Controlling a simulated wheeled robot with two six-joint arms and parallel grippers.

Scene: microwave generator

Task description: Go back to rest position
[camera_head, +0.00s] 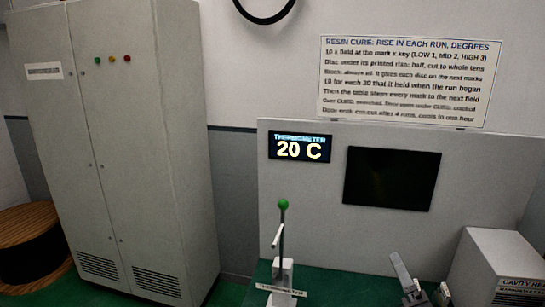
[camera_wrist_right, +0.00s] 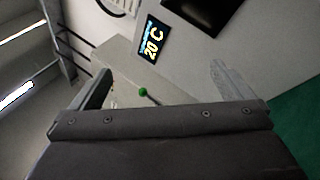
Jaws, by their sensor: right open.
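My right gripper (camera_head: 422,287) shows at the bottom edge of the head view, right of a green-knobbed lever. In the right wrist view the two fingers of my right gripper (camera_wrist_right: 158,88) stand wide apart with nothing held between them. The lever (camera_head: 282,232) stands upright on a white base, and its green knob (camera_wrist_right: 143,92) shows beyond the fingers, apart from them. My left gripper is in neither view.
A green bench top (camera_head: 340,287) lies below a grey panel with a display (camera_head: 300,149) reading 20 C and a dark screen (camera_head: 392,178). A grey box (camera_head: 498,262) stands at right. A tall cabinet (camera_head: 125,150) and a wooden drum (camera_head: 28,226) are at left.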

